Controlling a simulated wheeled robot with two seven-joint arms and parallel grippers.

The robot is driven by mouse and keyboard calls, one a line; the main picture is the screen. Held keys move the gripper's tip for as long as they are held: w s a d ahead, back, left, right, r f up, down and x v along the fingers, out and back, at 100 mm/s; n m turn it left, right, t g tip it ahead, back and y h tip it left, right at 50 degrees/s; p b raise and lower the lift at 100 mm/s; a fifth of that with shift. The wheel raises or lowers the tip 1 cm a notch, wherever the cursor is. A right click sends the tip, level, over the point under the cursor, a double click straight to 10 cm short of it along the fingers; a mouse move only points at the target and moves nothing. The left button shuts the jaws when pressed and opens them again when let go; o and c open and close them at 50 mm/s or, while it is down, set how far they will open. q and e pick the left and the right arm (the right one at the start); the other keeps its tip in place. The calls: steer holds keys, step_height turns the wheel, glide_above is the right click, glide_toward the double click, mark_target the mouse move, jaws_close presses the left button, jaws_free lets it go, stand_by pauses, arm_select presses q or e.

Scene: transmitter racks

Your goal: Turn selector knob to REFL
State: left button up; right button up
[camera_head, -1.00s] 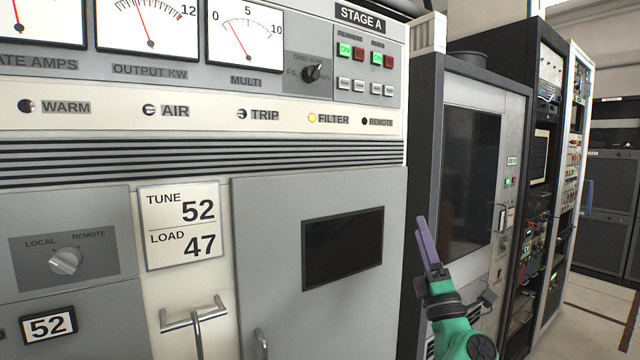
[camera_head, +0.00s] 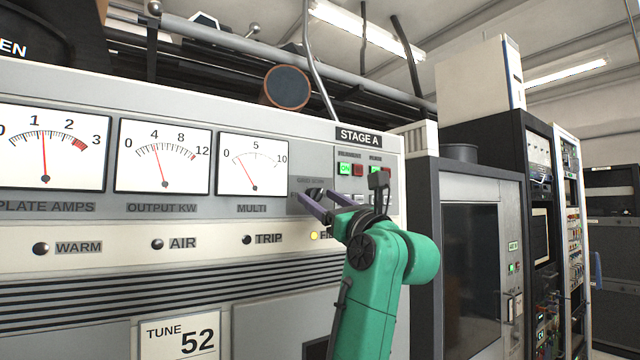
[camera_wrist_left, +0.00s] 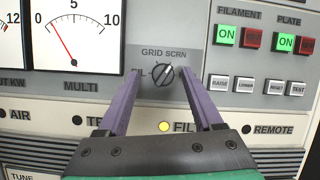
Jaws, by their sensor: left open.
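The selector knob (camera_wrist_left: 163,75) is small, round and black with a light pointer mark. No REFL label is readable. In the head view the knob (camera_head: 315,194) is right of the MULTI meter (camera_head: 253,163), partly behind my gripper. My left gripper (camera_head: 319,203) is open, its purple fingers pointing at the panel. In the left wrist view the fingers (camera_wrist_left: 160,66) stand on either side of the knob, apart from it. My right gripper is in neither view.
Lit green ON and red buttons (camera_wrist_left: 240,37) and a row of small grey buttons (camera_wrist_left: 258,86) lie right of the knob. A yellow FILTER lamp (camera_wrist_left: 165,127) is below it. A dark cabinet (camera_head: 470,270) stands at the right.

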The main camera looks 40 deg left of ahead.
arm_select(q)
steer(key=shift+w+a+r, duration=0.15)
steer(key=shift+a, duration=0.2)
steer(key=shift+w+a, duration=0.1)
steer(key=shift+w, duration=0.15)
steer(key=shift+s, duration=0.1)
jaws_close()
